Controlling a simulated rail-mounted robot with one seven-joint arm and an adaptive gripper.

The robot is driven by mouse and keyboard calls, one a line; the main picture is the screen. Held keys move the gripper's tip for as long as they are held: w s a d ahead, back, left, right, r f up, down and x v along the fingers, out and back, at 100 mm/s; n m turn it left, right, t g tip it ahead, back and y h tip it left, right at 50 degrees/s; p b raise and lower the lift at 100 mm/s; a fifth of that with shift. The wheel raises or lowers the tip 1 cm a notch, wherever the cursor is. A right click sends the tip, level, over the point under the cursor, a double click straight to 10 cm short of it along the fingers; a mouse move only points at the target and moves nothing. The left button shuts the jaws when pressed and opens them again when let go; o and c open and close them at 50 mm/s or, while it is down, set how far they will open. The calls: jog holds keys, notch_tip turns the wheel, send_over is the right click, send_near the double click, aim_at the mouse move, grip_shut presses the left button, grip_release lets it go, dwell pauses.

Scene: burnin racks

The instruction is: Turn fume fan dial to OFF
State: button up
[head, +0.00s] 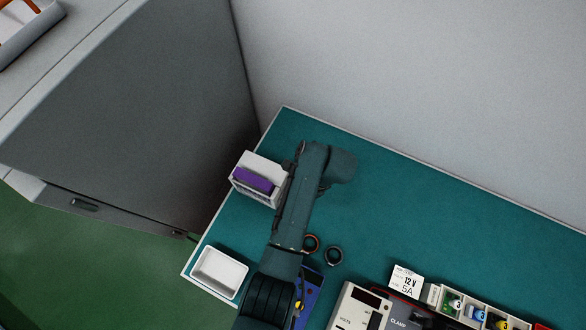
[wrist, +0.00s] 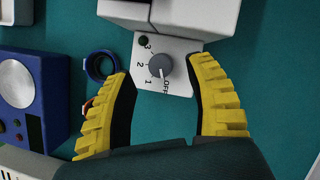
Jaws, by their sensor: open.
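In the wrist view the fume fan dial (wrist: 160,65) is a round grey knob on a white plate marked 3, 2, 1 and OFF. Its pale pointer mark faces the lower edge, near 1 and OFF; I cannot tell exactly which it meets. The plate joins the pale fan body (wrist: 172,18) above it. My gripper (wrist: 162,69) is open, its yellow-backed fingers on either side of the dial, with visible gaps to the knob. In the head view the white fan box (head: 262,162) with a purple panel stands at the bench's left end; my arm hides the dial.
A white tray (head: 220,271) sits at the front left corner. A meter (head: 358,306) and parts bins (head: 477,312) stand at the front right. The bench's back right is clear; a grey cabinet (head: 150,110) stands left.

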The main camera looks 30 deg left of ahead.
jog(key=v, duration=0.8)
jog(key=shift+r, duration=0.25)
jog(key=shift+d, duration=0.15)
